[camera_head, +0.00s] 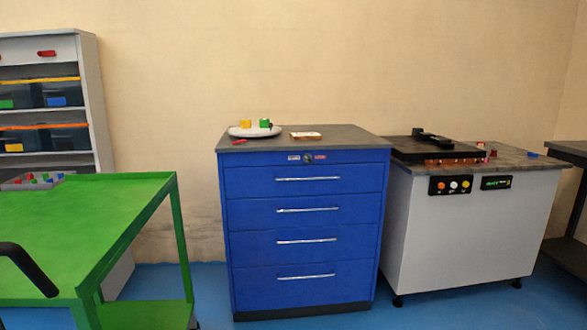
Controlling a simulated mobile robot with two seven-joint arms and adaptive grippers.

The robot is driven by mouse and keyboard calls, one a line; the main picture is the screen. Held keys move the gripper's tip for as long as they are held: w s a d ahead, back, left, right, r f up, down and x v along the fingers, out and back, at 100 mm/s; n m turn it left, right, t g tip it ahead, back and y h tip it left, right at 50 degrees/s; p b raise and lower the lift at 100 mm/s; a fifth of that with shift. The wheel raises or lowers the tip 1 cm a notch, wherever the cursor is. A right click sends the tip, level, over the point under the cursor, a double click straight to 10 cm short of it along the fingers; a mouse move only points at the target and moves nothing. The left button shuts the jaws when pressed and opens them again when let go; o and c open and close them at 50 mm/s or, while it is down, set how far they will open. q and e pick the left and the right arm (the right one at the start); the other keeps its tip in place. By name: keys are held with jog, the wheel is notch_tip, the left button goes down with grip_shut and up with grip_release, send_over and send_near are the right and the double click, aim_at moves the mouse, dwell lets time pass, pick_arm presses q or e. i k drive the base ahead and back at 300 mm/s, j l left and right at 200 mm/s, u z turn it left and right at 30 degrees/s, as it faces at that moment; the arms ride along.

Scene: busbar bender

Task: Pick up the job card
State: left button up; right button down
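A small flat whitish card with brownish marks (306,135), which looks like the job card, lies on the grey top of the blue drawer cabinet (300,223). It is near the middle of that top, to the right of a round pale plate (247,132) and apart from it. Any writing on it is too small to read. Neither of my grippers shows in the head view.
The plate holds yellow and green pieces. A green cart (75,215) stands at the left, before a grey shelf (88,75) with bins. A white machine cabinet (465,235) with a black device (432,147) stands at the right. Blue floor shows in front.

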aim_at(314, 136)
jog(key=i+l, duration=0.15)
jog(key=l, duration=0.2)
jog(key=i+l+u, duration=0.15)
jog(key=l, duration=0.2)
jog(key=i+l, duration=0.1)
jog(key=l, duration=0.25)
jog(key=i+l, duration=0.2)
jog(key=l, duration=0.15)
jog(key=i+l+u, duration=0.15)
jog(key=l, duration=0.2)
jog(key=i+l, duration=0.2)
jog(key=l, duration=0.15)
jog(key=u, duration=0.05)
